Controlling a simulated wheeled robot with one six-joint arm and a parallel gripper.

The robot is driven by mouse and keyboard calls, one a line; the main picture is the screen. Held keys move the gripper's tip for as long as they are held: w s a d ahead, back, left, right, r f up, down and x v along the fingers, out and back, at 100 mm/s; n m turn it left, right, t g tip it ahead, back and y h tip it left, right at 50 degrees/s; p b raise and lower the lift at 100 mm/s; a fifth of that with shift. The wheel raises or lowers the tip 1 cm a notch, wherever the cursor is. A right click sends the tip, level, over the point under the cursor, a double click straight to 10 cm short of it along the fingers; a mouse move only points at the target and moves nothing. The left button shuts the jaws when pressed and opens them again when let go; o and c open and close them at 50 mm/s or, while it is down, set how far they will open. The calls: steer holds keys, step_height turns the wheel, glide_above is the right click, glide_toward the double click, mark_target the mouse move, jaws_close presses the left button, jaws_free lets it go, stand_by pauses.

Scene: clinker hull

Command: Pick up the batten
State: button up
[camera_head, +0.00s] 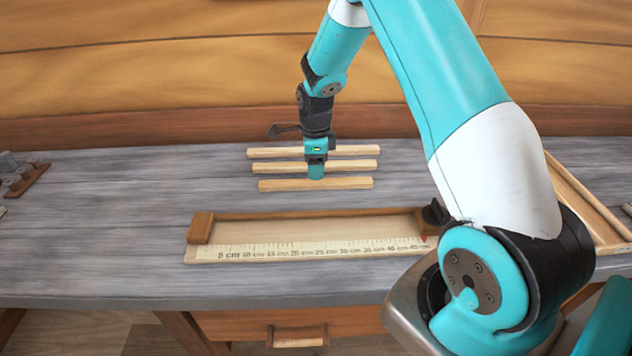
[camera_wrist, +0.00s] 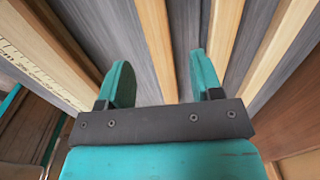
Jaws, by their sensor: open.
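Three pale wooden battens lie roughly parallel on the grey bench: a front batten (camera_head: 345,183), a middle batten (camera_head: 352,165) and a rear batten (camera_head: 355,150). My gripper (camera_head: 316,176) points down over them from above. In the wrist view, my gripper (camera_wrist: 160,75) is open, and the front batten (camera_wrist: 156,40) runs between its two teal fingers. The middle batten (camera_wrist: 222,35) lies just right of the right finger, and the rear batten (camera_wrist: 278,50) is further right. The jaws hold nothing. Whether the fingers touch the front batten cannot be told.
A measuring tray with a centimetre scale (camera_head: 300,250) lies in front of the battens; its scale also shows in the wrist view (camera_wrist: 35,70). A wooden tray (camera_head: 580,195) is at the right, and a dark rack (camera_head: 22,178) at far left. The bench left of the battens is clear.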

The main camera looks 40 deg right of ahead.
mark_target(316, 184)
steer(key=shift+s+f+p, duration=0.1)
steer(key=shift+f+p, duration=0.95)
steer(key=shift+f, duration=1.55)
steer(key=shift+c, duration=0.2)
steer(key=c, duration=1)
